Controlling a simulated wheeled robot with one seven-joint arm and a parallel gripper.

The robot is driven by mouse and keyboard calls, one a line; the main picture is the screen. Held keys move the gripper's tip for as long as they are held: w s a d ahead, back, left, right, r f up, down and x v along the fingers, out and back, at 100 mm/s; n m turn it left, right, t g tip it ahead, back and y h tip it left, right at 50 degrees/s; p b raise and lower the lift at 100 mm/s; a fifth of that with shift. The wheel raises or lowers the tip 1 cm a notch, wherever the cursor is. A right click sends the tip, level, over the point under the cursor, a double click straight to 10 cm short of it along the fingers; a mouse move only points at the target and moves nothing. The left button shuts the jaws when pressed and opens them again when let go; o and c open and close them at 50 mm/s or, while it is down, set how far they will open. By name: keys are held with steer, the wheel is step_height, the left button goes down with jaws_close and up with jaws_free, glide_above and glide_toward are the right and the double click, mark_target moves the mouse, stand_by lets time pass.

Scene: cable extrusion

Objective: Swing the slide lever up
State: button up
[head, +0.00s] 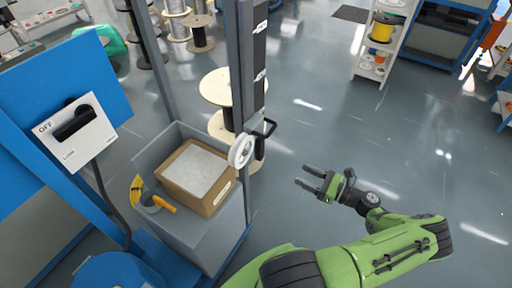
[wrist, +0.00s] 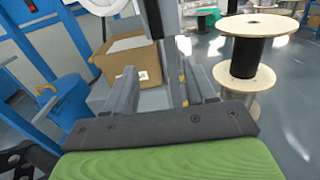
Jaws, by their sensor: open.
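I cannot tell for sure which part is the slide lever. A white panel with a black lever (head: 75,123), marked OFF, is on the blue cabinet at left. My gripper (head: 302,175) is open and empty, to the right of and below the handle, apart from it.
A cardboard box (head: 197,178) stands in a grey bin beside the column. A yellow tape dispenser (head: 150,194) lies on the bin's left side. Wooden cable spools (head: 222,87) stand behind the column. The floor (head: 345,125) right of the column is clear.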

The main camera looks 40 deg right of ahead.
mark_target(263, 157)
steer(key=x, duration=1.5)
steer(key=shift+w+a+r, duration=0.1)
steer(key=shift+a, duration=0.3)
jaws_close()
